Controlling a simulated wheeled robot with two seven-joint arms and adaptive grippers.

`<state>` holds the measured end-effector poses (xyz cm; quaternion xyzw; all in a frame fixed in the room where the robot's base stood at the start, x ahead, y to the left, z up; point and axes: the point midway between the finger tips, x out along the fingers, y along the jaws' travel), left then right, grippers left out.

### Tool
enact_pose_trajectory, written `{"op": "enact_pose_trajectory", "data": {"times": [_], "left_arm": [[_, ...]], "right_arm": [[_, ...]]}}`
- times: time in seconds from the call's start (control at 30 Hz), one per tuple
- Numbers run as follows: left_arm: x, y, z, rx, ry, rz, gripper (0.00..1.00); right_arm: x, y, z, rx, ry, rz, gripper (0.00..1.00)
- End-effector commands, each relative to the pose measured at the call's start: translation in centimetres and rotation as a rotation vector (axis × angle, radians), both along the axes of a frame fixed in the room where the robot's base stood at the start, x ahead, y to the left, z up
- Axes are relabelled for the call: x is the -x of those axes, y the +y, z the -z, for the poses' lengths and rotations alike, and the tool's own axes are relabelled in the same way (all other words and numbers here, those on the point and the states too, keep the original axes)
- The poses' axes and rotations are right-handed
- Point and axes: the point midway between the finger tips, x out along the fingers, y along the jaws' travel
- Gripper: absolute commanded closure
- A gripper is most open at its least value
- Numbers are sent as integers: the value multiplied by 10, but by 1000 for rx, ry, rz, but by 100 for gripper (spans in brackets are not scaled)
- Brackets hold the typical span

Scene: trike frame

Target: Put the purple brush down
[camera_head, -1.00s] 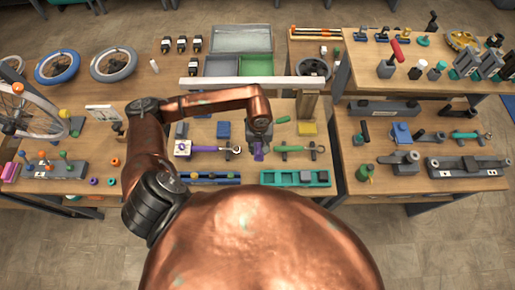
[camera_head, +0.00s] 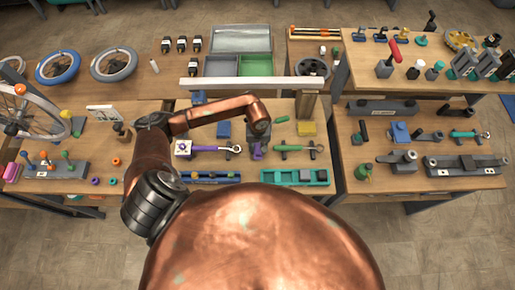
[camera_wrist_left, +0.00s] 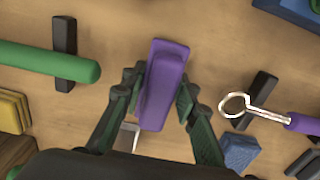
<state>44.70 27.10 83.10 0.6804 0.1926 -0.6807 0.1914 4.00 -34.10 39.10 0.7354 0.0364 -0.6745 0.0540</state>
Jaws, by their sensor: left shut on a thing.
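The purple brush (camera_wrist_left: 163,85) is between the two dark fingers of my left gripper (camera_wrist_left: 158,95) in the left wrist view. The gripper is shut on it. In the head view my left gripper (camera_head: 258,138) points down over the middle table, and part of the brush (camera_head: 257,153) shows under it. It lies between a purple-handled tool (camera_head: 208,149) on the left and a green-handled tool (camera_head: 295,149) on the right. I cannot tell whether the brush touches the table. My right gripper is not in view.
A blue rack (camera_head: 209,178) and a green tray (camera_head: 294,178) lie at the table's near edge. A blue block (camera_head: 223,130) and a yellow block (camera_head: 306,129) stand behind the tools. A pale beam (camera_head: 245,83) crosses the back. Bare wood shows around the brush.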

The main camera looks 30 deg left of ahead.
Motion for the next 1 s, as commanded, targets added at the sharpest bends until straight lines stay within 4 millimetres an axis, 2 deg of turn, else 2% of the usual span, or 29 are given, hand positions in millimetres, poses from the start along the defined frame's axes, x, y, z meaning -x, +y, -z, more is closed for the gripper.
{"op": "enact_pose_trajectory", "data": {"times": [0.23, 0.27, 0.5, 0.83, 1.0], "left_arm": [[-1, 0, 8, -1, -1, 1, 100], [0, 0, 8, -1, -1, 1, 72], [1, 0, 8, -1, 2, 1, 55], [2, 0, 6, -1, 3, 0, 55], [0, 1, -7, -1, 1, 0, 55]], "right_arm": [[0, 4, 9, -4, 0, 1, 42], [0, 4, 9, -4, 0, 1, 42], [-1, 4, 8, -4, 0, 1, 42], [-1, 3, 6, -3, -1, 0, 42], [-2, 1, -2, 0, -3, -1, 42]]}}
